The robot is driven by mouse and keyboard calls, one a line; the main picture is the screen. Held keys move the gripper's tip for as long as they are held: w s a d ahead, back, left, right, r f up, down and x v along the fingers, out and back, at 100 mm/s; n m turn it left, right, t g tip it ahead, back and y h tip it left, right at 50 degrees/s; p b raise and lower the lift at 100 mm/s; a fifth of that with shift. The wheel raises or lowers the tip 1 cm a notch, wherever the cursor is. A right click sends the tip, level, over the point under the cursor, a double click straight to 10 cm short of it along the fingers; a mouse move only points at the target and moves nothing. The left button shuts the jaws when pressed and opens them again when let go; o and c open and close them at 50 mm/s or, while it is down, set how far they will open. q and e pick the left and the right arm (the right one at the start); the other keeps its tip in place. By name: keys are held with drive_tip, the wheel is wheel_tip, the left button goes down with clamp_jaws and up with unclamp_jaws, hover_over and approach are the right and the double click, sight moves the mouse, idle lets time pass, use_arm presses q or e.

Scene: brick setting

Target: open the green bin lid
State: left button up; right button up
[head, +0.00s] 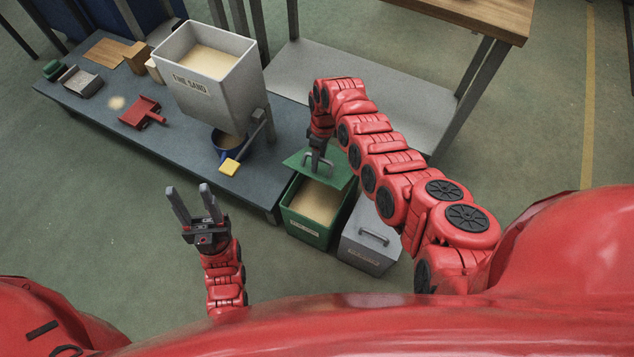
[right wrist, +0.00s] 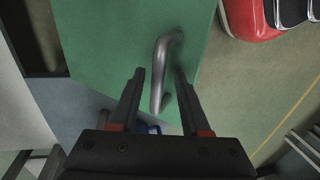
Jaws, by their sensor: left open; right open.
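The green bin (head: 291,221) stands on the floor beside the low table. Its green lid (head: 340,176) is off the front of the opening, and the sand inside shows. In the right wrist view the lid (right wrist: 100,40) carries a grey bar handle (right wrist: 164,58). My right gripper (head: 318,160) is at the handle; in the right wrist view its open fingers (right wrist: 158,80) stand either side of the handle's lower part. Whether they touch it I cannot tell. My left gripper (head: 190,198) is open and empty, in the air left of the bin.
A grey bin (head: 362,256) with its lid shut stands right next to the green bin. The low table (head: 185,165) holds a large sand hopper (head: 205,98), a red scoop (head: 142,113) and a blue container (head: 222,141). Open floor lies in front and to the left.

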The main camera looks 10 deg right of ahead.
drive_tip(key=f, duration=0.1)
drive_tip(key=s+a+f+b, duration=0.1)
drive_tip(key=f, duration=0.1)
drive_tip(key=shift+s+a+f, duration=0.2)
drive_tip(key=shift+s+a, duration=0.1)
drive_tip(key=shift+s, duration=0.1)
drive_tip(key=shift+s+b, duration=0.2)
drive_tip(key=shift+b, duration=0.1)
